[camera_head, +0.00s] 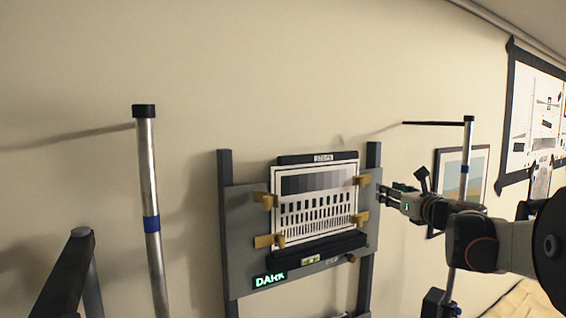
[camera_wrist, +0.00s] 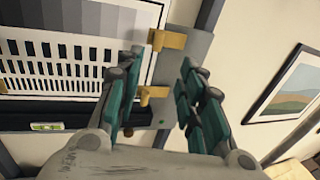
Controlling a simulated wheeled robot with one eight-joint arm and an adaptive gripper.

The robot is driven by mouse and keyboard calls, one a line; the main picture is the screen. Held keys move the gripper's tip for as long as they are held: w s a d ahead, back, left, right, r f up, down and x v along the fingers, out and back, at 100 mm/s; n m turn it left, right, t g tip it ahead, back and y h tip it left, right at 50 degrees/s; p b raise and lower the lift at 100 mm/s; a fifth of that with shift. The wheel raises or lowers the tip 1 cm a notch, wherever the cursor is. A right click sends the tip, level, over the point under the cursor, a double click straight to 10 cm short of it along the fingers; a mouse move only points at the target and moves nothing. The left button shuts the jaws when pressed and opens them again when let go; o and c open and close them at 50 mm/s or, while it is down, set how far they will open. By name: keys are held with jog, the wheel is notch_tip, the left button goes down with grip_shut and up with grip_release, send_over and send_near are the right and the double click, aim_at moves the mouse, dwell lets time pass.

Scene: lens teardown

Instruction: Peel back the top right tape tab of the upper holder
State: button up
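A holder with a black top bar (camera_head: 310,158) holds a white chart (camera_head: 315,203) of grey steps and black bars on a grey board. Yellow tabs sit at its corners. The top right tab (camera_head: 362,181) lies flat at the chart's edge; the wrist view shows it too (camera_wrist: 167,39), just beyond my fingertips. The lower right tab (camera_head: 360,217) shows between the fingers (camera_wrist: 152,95), nearer the left one. My gripper (camera_head: 382,192) is at the board's right edge, and its teal fingers (camera_wrist: 160,62) are apart with nothing gripped.
A lit DARK sign (camera_head: 270,279) and a small level (camera_head: 311,259) are below the chart. Metal poles stand left (camera_head: 149,190) and right (camera_head: 467,150) of the board. A framed picture (camera_head: 460,175) hangs behind my arm. The wall above the board is bare.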

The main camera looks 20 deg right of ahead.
aim_at(364, 180)
jog(key=w, duration=0.4)
jog(key=w+d+p, duration=0.1)
jog(key=w, duration=0.4)
jog(key=w+d+p, duration=0.1)
jog(key=w, duration=0.3)
jog(key=shift+w+d+r, duration=0.15)
jog(key=shift+w+r, duration=0.15)
jog(key=shift+w, duration=0.1)
jog(key=shift+c, duration=0.5)
grip_shut()
